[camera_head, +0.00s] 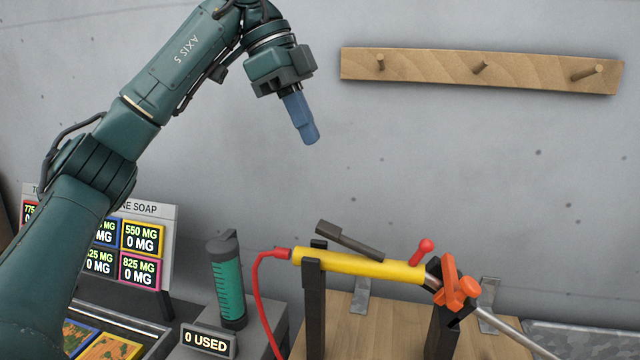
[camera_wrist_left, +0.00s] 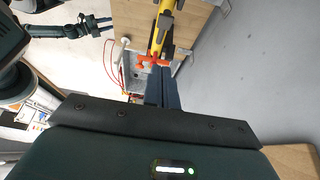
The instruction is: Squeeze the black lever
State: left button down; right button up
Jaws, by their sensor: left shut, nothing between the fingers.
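The black lever (camera_head: 349,240) is a dark bar slanting above a yellow tube (camera_head: 360,264). The tube lies level on two dark posts, with a red hose at its left end and an orange clamp (camera_head: 456,288) at its right. My left gripper (camera_head: 309,139) is shut and empty, its blue fingers pointing down, well above the lever and apart from it. The left wrist view shows its fingers (camera_wrist_left: 164,90), with the yellow tube (camera_wrist_left: 160,30) and orange clamp beyond. A dark forked part there, seemingly my right gripper (camera_wrist_left: 100,26), is too small to read.
A wooden rail with pegs (camera_head: 480,70) is on the grey wall. A green cylinder (camera_head: 227,285) stands left of the tube by a "0 USED" sign (camera_head: 208,341). The space between gripper and lever is clear.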

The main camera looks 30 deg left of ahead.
pick_arm(q)
send_over(336, 230)
jog(key=f, duration=0.8)
jog(key=shift+s+a+f+b, duration=0.15)
jog(key=shift+a+f+b, duration=0.2)
jog(key=shift+f, duration=0.05)
jog(key=shift+s+a+f, duration=0.1)
jog(key=shift+a+f, duration=0.2)
jog(key=shift+f, duration=0.65)
jog(key=shift+s+a+f, duration=0.1)
jog(key=shift+a+f, duration=0.2)
jog(key=shift+f, duration=0.6)
pick_arm(e)
jog(key=shift+w+a+r, duration=0.15)
jog(key=shift+w, duration=0.25)
pick_arm(q)
jog(key=shift+w+f, duration=0.1)
jog(key=shift+w, duration=0.05)
pick_arm(e)
jog(key=shift+s, duration=0.15)
